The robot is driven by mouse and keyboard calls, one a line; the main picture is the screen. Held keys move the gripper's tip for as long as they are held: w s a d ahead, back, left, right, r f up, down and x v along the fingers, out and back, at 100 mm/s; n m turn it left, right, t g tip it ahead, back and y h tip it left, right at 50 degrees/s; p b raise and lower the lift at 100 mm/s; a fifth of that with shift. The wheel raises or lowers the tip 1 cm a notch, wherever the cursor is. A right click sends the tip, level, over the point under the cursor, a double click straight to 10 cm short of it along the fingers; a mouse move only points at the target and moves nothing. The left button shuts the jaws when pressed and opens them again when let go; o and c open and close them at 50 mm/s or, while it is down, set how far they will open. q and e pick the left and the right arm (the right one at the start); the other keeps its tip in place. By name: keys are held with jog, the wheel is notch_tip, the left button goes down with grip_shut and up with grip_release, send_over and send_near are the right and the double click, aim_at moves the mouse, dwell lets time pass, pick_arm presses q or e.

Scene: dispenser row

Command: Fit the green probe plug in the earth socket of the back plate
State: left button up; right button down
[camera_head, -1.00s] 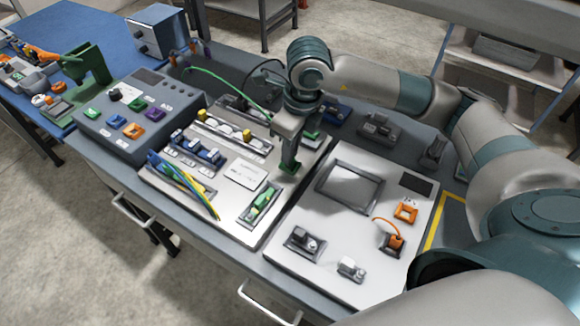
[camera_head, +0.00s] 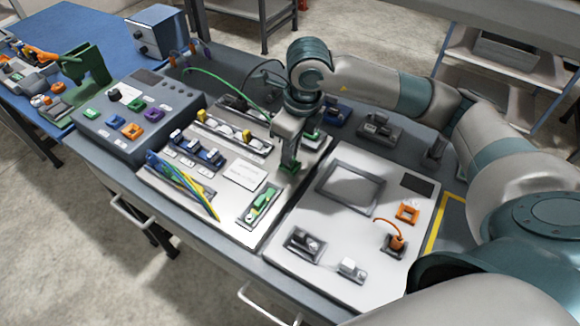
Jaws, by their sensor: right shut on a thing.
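My right gripper (camera_head: 290,165) points down over the right edge of the white back plate (camera_head: 226,214), which carries rails and wires. It is shut on the green probe plug (camera_head: 289,170), of which only a small green part shows below the fingers. The plug is at or just above the plate; I cannot tell whether it touches or sits in a socket. A green cable (camera_head: 215,79) runs from the back left towards the gripper. A green terminal block (camera_head: 262,204) lies in a dark frame on the plate. The earth socket cannot be made out. My left gripper is not in view.
A grey console (camera_head: 130,120) with coloured sockets stands left of the plate. A white panel (camera_head: 330,225) with a screen and an orange plug (camera_head: 396,242) lies to the right. Yellow and blue wires (camera_head: 190,190) stick up at the plate's left. Dark boxes (camera_head: 378,128) stand behind.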

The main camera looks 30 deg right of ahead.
jog(key=shift+f, duration=0.1)
dwell(0.6)
jog(key=c, duration=1.5)
grip_release()
jog(key=shift+c, duration=0.2)
notch_tip(320, 180, up, 2)
jog(key=shift+r+p, duration=0.1)
jog(key=shift+p, duration=0.25)
jog(key=shift+r+p, duration=1.1)
jog(key=shift+r, duration=1.4)
